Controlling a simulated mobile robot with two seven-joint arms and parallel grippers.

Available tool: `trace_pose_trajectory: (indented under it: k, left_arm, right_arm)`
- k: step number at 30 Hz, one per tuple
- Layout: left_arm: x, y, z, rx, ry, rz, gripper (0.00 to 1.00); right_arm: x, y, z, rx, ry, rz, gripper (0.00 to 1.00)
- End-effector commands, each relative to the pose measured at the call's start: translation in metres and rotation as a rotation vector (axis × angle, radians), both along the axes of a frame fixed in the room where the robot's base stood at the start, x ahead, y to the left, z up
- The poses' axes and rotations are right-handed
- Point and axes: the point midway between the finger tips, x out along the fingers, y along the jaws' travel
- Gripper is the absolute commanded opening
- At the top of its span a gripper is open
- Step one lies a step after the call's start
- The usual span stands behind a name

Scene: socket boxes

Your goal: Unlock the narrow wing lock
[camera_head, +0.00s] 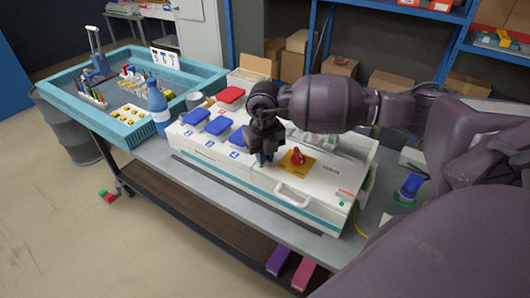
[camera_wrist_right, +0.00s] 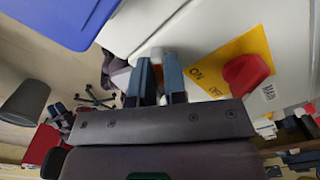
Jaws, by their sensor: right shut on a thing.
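The white socket box (camera_head: 225,165) stands on the grey table, with blue lids on its left part and a yellow ON/OFF plate with a red switch on its right part. My right gripper (camera_head: 263,157) is at the box's top front edge, left of the red switch. In the right wrist view its two blue-grey fingers (camera_wrist_right: 159,78) are close together, shut on a small part that they mostly hide. This part is where the narrow wing lock seems to be, but its wing shape and angle cannot be made out. My left gripper is not in view.
The red switch (camera_head: 298,156) is just right of the gripper and also shows in the right wrist view (camera_wrist_right: 245,75). A white handle (camera_head: 292,196) sticks out from the box front. A blue bottle (camera_head: 158,108) and a teal tray (camera_head: 215,78) are at the left.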

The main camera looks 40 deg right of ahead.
Motion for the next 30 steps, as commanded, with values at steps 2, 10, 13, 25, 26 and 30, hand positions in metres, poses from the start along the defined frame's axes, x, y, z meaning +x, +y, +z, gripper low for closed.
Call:
trace_pose_trajectory:
  k: [2, 10, 13, 25, 26, 30]
  left_arm:
    - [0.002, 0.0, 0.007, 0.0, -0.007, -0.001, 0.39]
    - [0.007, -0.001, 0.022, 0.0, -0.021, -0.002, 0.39]
    - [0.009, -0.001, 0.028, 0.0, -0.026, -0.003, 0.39]
    - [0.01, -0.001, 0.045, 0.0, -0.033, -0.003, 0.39]
    - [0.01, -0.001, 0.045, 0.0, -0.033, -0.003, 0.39]
    - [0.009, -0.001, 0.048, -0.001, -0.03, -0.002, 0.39]
  right_arm:
    - [0.0, 0.0, 0.003, 0.001, -0.001, -0.071, 0.0]
    - [0.0, 0.0, 0.003, 0.002, -0.001, -0.328, 0.0]
    - [0.0, 0.0, 0.003, 0.001, -0.001, -0.424, 0.0]
    - [0.0, 0.0, 0.002, 0.0, -0.001, -0.772, 0.0]
    - [0.0, 0.0, 0.002, 0.001, 0.0, -0.794, 0.0]
    - [0.0, 0.0, 0.002, 0.0, 0.0, -0.877, 0.0]
